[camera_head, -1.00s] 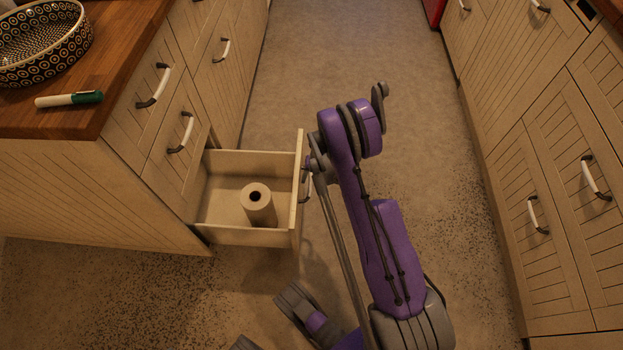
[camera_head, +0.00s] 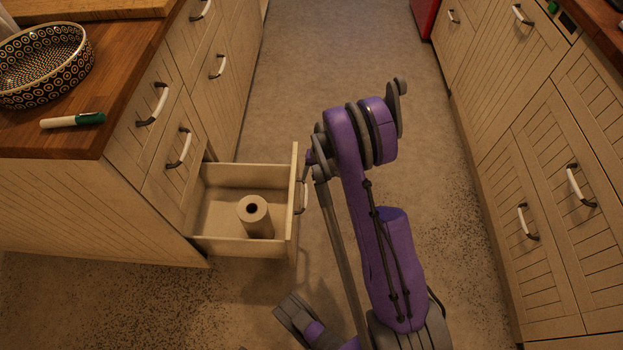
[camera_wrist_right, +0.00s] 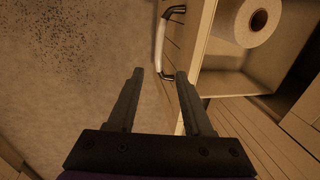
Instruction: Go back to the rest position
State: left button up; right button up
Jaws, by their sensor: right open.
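My right gripper (camera_wrist_right: 160,73) is open and empty in the right wrist view. Its two fingers point at the white and dark handle (camera_wrist_right: 161,40) of the open drawer. The handle's near end shows between the fingertips; whether they touch it cannot be told. In the head view my purple right arm reaches to the front of the open drawer (camera_head: 245,246), and its wrist mostly hides the gripper beside the handle (camera_head: 303,196). My left gripper is not seen.
A paper roll (camera_head: 255,217) stands in the drawer. A patterned bowl (camera_head: 45,75) and a green-capped marker (camera_head: 72,120) lie on the wooden counter (camera_head: 125,62). Cabinets (camera_head: 545,200) line the right side. The floor aisle (camera_head: 340,60) between is clear.

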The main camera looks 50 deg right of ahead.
jog(key=shift+a, duration=0.1)
dwell(0.5)
jog(key=s+a+r+n+h, duration=0.15)
jog(key=a+r+n, duration=0.35)
jog(key=a+r, duration=1.05)
jog(key=s+a+r+n+t, duration=0.1)
jog(key=s+a+r+n, duration=0.2)
jog(key=s+a, duration=0.35)
jog(key=s+a+r+n+t, duration=0.2)
jog(key=s+a+r, duration=0.1)
jog(key=s+a, duration=0.35)
pick_arm(q)
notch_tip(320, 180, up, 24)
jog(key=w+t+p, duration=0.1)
jog(key=p, duration=2)
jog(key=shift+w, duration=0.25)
pick_arm(e)
notch_tip(320, 180, up, 24)
jog(key=w, duration=0.1)
jog(key=shift+w+d+f+t, duration=0.15)
jog(key=shift+d+f+t, duration=0.05)
jog(key=shift+d+t, duration=0.1)
